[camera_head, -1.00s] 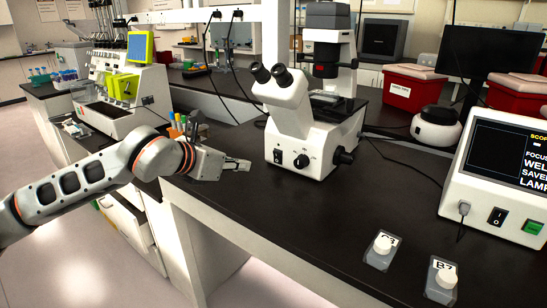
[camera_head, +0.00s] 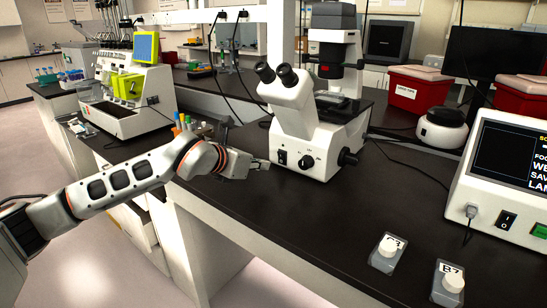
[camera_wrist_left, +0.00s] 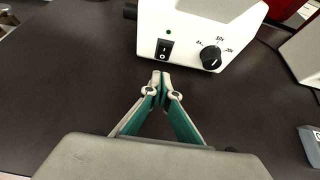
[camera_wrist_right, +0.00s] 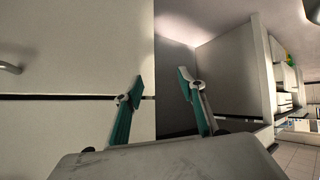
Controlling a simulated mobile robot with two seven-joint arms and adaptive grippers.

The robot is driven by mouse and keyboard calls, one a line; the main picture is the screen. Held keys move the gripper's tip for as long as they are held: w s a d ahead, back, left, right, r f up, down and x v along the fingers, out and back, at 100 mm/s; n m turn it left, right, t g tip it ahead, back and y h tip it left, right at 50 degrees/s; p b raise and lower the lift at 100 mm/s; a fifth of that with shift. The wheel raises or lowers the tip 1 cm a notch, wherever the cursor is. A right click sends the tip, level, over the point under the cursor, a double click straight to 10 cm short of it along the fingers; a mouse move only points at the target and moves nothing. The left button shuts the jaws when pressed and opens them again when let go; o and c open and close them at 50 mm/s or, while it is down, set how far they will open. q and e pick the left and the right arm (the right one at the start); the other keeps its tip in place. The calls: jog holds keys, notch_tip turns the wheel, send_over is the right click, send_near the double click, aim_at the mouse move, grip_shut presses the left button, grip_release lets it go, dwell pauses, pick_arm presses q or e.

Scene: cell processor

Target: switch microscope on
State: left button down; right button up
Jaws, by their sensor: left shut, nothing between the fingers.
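The white microscope (camera_head: 312,140) stands on the black bench in the middle of the head view. Its black rocker switch (camera_wrist_left: 164,50), marked I and O, is on the front of the base, with a small green dot (camera_wrist_left: 168,31) above it and a round black knob (camera_wrist_left: 211,56) to its right. The switch also shows in the head view (camera_head: 282,157). My left gripper (camera_wrist_left: 161,76) is shut and empty, its fingertips just in front of and below the switch; I cannot tell whether they touch. It also shows in the head view (camera_head: 263,165). My right gripper (camera_wrist_right: 162,76) is open and empty, facing pale panels.
A white control box (camera_head: 500,195) with a screen stands at the right. Two small grey blocks with white knobs, labelled C3 (camera_head: 387,255) and B7 (camera_head: 449,283), lie at the front right. Pens (camera_head: 182,124) stand behind my left wrist.

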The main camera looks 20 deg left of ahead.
aim_at(280, 157)
pick_arm(q)
jog(key=w, duration=0.2)
jog(key=w+d, duration=0.1)
jog(key=w, duration=0.1)
jog(key=shift+d, duration=0.2)
jog(key=shift+w+d+r, duration=0.15)
jog(key=shift+w+d, duration=0.1)
jog(key=shift+w, duration=0.35)
pick_arm(e)
jog(key=shift+w+r, duration=0.3)
jog(key=shift+w, duration=0.05)
jog(key=shift+s+f, duration=0.15)
pick_arm(q)
jog(key=shift+a, duration=0.1)
